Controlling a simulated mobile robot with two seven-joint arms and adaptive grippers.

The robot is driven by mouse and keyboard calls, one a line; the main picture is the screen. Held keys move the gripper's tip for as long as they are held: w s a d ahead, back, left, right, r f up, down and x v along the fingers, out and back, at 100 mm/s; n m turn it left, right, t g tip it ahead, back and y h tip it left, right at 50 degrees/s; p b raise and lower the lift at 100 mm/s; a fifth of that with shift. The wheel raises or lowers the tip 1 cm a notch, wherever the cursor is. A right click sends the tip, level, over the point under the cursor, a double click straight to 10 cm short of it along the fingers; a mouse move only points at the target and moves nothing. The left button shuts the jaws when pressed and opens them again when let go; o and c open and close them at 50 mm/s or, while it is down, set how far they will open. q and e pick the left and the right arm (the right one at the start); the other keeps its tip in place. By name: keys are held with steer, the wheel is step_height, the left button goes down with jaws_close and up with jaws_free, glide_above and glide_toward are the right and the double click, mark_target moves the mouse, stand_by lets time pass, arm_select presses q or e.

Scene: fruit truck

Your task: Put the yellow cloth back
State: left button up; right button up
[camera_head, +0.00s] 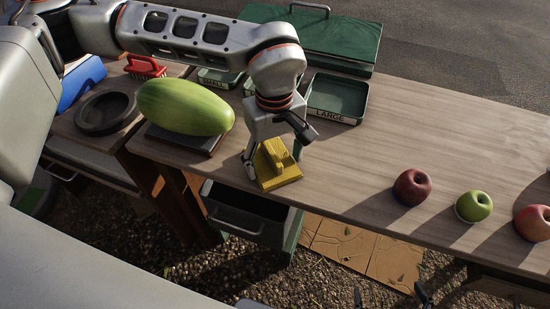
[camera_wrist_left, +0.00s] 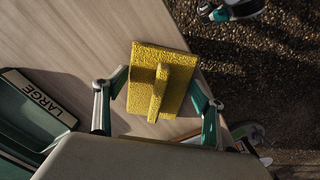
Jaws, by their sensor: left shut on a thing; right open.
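The yellow cloth (camera_head: 280,176) is a flat, square piece with a raised ridge in its middle. It is at the front edge of the wooden table, above the open dark drawer (camera_head: 245,222). My left gripper (camera_head: 272,160) points down and is shut on the cloth. In the left wrist view the cloth (camera_wrist_left: 143,62) sits between the two fingers (camera_wrist_left: 160,105), overlapping the table edge; whether it touches the table is unclear. My right gripper (camera_head: 391,297) shows only its dark fingertips at the bottom edge, spread apart and empty.
A green melon (camera_head: 185,106) lies on a dark scale left of my left gripper. The LARGE tray (camera_head: 338,96) is behind it. Two red apples (camera_head: 412,187) (camera_head: 533,223) and a green apple (camera_head: 473,206) lie right. The table middle is clear. A red brush (camera_head: 145,67) is far left.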

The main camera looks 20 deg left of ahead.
mark_target(274, 158)
arm_select(q)
steer(key=shift+f, duration=0.1)
steer(key=o, duration=1)
steer(key=shift+o, duration=0.5)
step_height(274, 158, up, 12)
steer(key=p, duration=0.1)
